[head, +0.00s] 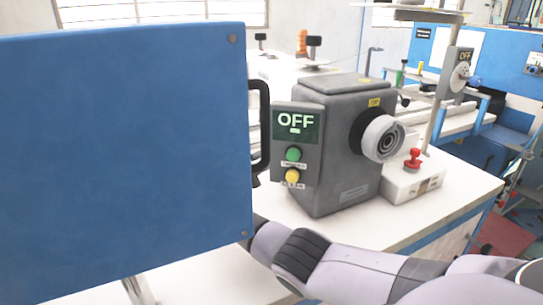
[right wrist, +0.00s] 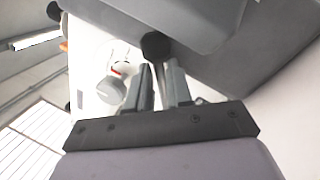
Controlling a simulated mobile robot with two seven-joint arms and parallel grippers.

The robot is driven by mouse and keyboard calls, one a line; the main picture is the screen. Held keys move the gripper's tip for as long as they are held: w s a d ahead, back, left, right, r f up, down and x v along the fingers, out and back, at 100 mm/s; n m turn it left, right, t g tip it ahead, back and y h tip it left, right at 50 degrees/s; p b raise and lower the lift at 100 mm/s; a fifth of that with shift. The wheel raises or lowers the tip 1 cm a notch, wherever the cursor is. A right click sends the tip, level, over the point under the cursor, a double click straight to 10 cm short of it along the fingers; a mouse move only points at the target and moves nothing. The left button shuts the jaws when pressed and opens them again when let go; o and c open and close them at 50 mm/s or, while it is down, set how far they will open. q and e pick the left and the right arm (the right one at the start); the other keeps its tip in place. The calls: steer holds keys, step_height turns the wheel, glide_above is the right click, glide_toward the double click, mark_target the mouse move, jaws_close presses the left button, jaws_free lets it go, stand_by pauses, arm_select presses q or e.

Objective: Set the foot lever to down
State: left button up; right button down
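I cannot make out a part that is clearly the foot lever in the head view. In the right wrist view a round black knob (right wrist: 156,46) sits just beyond my fingertips, under a grey machine body (right wrist: 185,20); whether it belongs to the foot lever I cannot tell. My right gripper (right wrist: 160,75) has its two fingers a little apart, with a narrow gap and a thin grey strip between them. In the head view my right arm comes in from the lower right, and its gripper end is hidden behind a big blue panel (head: 120,150). My left gripper is not in view.
The blue panel blocks the left side.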

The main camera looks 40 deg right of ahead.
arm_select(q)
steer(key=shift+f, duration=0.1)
arm_select(e)
steer(key=shift+s+r, duration=0.1)
arm_select(q)
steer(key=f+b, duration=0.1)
steer(key=b, duration=0.1)
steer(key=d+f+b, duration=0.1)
steer(key=b, duration=0.1)
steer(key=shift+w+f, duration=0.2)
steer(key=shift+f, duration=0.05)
arm_select(e)
steer(key=f+m, duration=0.1)
steer(key=m, duration=0.1)
steer(key=s+f+m+g, duration=0.1)
steer(key=m, duration=0.1)
steer(key=shift+a+g, duration=0.15)
steer(key=shift+g, duration=0.15)
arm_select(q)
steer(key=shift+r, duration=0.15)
